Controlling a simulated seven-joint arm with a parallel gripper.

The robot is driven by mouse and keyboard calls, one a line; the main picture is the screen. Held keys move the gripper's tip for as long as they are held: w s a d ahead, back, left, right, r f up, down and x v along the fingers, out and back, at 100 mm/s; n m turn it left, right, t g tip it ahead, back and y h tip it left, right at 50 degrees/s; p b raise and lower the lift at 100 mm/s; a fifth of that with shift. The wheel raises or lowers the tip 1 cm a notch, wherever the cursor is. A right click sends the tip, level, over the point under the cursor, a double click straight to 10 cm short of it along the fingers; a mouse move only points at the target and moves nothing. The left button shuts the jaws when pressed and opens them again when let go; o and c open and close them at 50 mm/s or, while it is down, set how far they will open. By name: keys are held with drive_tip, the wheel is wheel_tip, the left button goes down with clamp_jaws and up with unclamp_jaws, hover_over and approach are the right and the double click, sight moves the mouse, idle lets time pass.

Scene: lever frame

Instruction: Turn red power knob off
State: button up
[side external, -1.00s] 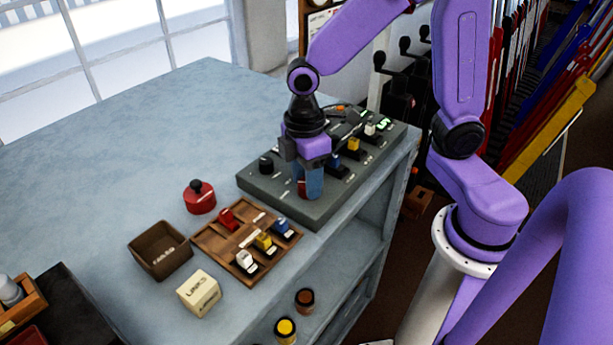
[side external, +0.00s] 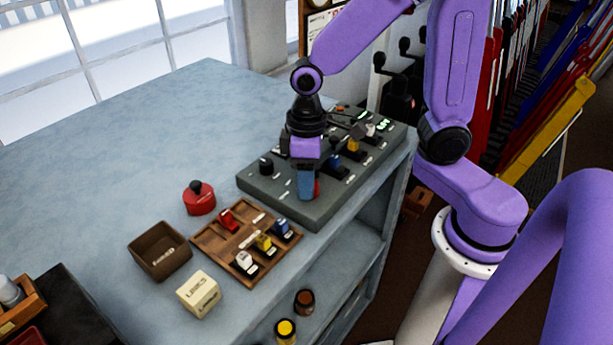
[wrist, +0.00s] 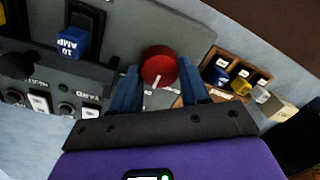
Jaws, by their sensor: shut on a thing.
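The red power knob (wrist: 158,67) is round with a white pointer line and sits at the near end of the grey control panel (side external: 270,189). In the side view only a sliver of the knob (side external: 317,187) shows beside my fingers. My gripper (side external: 307,190) points down over the panel. In the wrist view my gripper (wrist: 163,85) has its blue fingers on either side of the knob, shut on it.
A wooden tray (side external: 208,240) of coloured pieces, a brown box (side external: 160,250) and a red base with a black knob (side external: 199,198) stand nearby.

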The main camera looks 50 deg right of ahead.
idle(0.3)
drive_tip(key=o, duration=1)
drive_tip(key=shift+o, duration=0.2)
wheel_tip(320, 180, up, 18)
drive_tip(key=shift+w+d+f, duration=0.25)
drive_tip(key=shift+d, duration=0.1)
drive_tip(key=shift+f, duration=0.1)
drive_tip(key=s+d+f+n, duration=0.2)
drive_tip(key=s+f+n, duration=0.1)
drive_tip(key=s+f, duration=0.3)
drive_tip(key=s+d+f+n, duration=0.2)
drive_tip(key=s+f, duration=0.5)
drive_tip(key=s, duration=0.2)
drive_tip(key=shift+d+n+t, duration=0.25)
drive_tip(key=shift+n+t, duration=0.05)
drive_tip(key=shift+n, duration=0.1)
